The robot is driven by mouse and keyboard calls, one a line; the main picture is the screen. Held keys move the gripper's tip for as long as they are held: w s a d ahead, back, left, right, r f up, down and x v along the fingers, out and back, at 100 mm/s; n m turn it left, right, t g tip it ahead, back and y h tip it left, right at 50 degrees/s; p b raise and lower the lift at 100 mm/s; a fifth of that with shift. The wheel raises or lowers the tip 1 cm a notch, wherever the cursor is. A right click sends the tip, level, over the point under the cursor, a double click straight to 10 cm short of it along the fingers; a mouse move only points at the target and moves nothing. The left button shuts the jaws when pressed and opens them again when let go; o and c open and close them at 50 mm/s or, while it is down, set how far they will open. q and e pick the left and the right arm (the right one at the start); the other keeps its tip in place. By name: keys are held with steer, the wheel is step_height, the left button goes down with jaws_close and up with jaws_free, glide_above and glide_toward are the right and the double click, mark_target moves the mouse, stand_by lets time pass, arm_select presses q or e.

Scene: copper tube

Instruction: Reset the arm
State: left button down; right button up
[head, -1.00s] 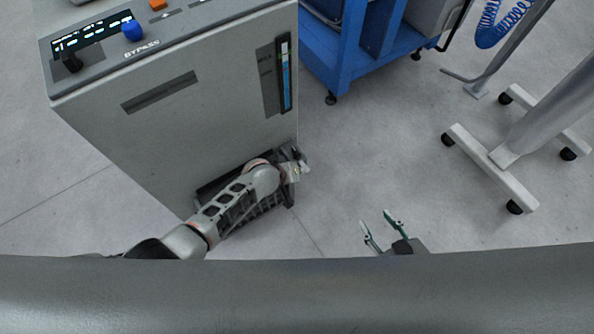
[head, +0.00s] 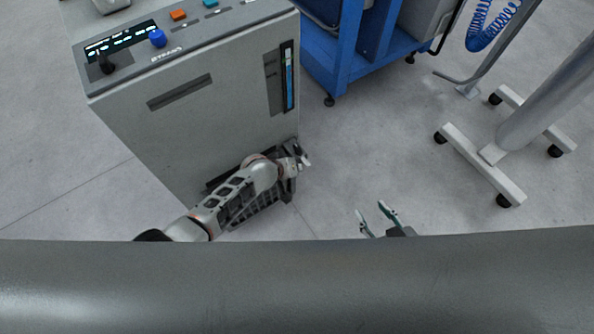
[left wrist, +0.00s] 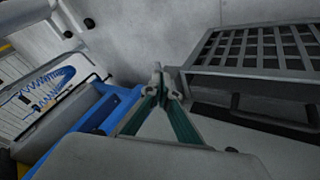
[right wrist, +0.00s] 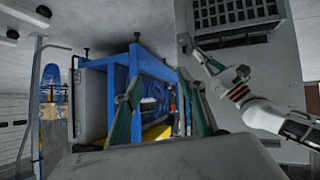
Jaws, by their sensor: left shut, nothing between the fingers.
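My left arm (head: 225,205) reaches in front of the grey machine's lower face in the head view. My left gripper (head: 305,160) is at that machine's lower right corner; its green fingers meet at the tips in the left wrist view (left wrist: 158,80), with nothing seen between them. My right gripper (head: 371,213) is over bare floor, to the right of the left one. Its two fingers stand apart and empty, also in the right wrist view (right wrist: 163,105). Part of my left arm (right wrist: 265,112) shows at the right of that view.
The grey machine (head: 180,135) with a button panel stands at left, close to my left arm. A blue cart (head: 345,55) stands behind, and a wheeled stand (head: 475,165) is at right. Floor between machine and stand is clear.

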arm_select(q)
steer(key=shift+s+a+r+p, duration=0.15)
steer(key=shift+s+r+p, duration=0.3)
steer(key=shift+r, duration=0.1)
steer(key=shift+s+a+r+p, duration=0.15)
steer(key=shift+s+r+p, duration=0.25)
steer(key=shift+s+r, duration=0.1)
